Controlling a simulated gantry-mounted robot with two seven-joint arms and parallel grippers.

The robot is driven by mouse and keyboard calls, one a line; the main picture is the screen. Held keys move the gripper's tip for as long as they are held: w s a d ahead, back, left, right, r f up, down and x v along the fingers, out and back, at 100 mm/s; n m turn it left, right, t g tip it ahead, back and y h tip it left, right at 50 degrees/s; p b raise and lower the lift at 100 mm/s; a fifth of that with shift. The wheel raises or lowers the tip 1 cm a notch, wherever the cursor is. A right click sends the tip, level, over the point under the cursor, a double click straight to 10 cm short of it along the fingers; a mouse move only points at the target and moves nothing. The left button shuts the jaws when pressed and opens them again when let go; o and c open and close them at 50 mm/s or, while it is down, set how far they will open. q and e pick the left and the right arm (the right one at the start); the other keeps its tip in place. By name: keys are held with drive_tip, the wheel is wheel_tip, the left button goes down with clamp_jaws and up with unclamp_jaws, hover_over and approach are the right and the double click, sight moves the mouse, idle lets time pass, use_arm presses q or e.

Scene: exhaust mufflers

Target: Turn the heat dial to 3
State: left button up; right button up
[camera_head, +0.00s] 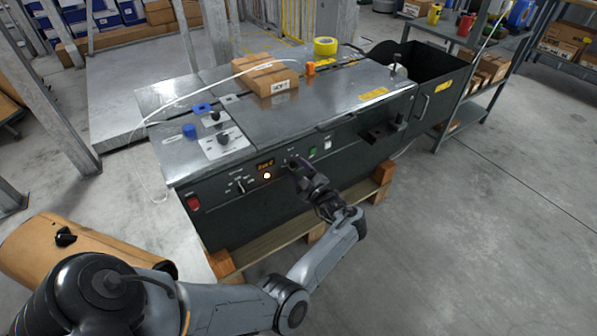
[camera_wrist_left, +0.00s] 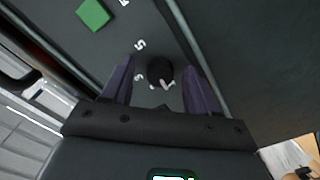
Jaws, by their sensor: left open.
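The heat dial (camera_wrist_left: 160,72) is a small round black knob with a pale pointer on the dark front panel. In the left wrist view it sits between the two fingers of my left gripper (camera_wrist_left: 160,88), with space on both sides. The pointer is toward the lower right of that picture, among white marks; a 5 is at upper left, but the exact setting is unclear. In the head view my left gripper (camera_head: 297,166) is at the machine's front panel and hides most of the dial. My left gripper is open. My right gripper does not show.
The machine (camera_head: 330,95) has a lit orange display (camera_head: 265,165), a second black selector (camera_head: 240,186), a red switch (camera_head: 194,203) and a green button (camera_head: 312,153). A cardboard box (camera_head: 266,70) lies on top. A brown cylinder (camera_head: 75,248) is at lower left. The floor at right is clear.

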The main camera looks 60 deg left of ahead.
use_arm(q)
drive_tip(key=c, duration=1)
drive_tip(key=shift+c, duration=0.2)
drive_tip(key=shift+m, duration=0.4)
drive_tip(key=m+p, duration=0.1)
drive_tip(key=m, duration=0.1)
drive_tip(key=shift+m+p, duration=0.35)
drive_tip(key=shift+m, duration=0.05)
drive_tip(key=m+p, duration=0.1)
drive_tip(key=m, duration=0.3)
drive_tip(key=shift+s+m, duration=0.1)
drive_tip(key=shift+m, duration=0.2)
drive_tip(key=m+p, duration=0.2)
drive_tip(key=m, duration=0.3)
drive_tip(key=shift+m, duration=1.6)
